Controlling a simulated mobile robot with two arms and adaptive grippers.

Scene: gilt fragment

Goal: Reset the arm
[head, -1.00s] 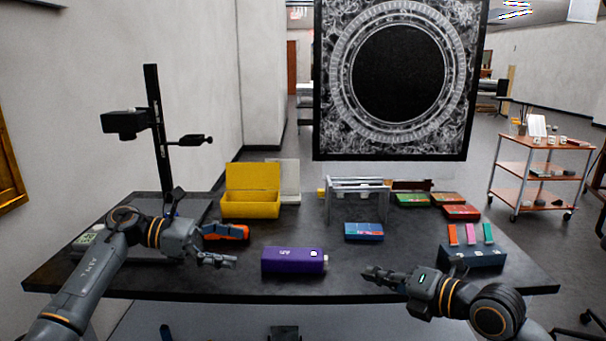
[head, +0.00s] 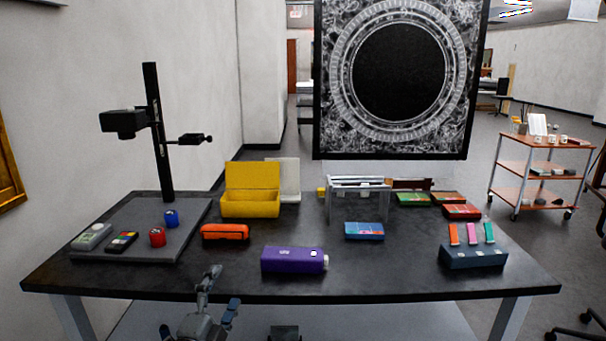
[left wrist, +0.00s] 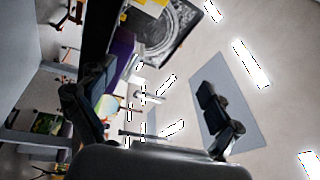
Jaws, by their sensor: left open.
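My left gripper (head: 220,292) is at the bottom of the head view, in front of the table's near edge. Its fingers are spread and it is empty. In the left wrist view its two fingers (left wrist: 158,112) are wide apart with nothing between them. The black table (head: 350,278) lies beyond it. My right gripper is in neither view.
A purple case (head: 290,260) lies near the front edge. An orange case (head: 225,232), an open yellow box (head: 250,208), a blue box (head: 364,231) and a dark marker holder (head: 472,257) stand on the table. A black camera stand (head: 158,140) rises at left.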

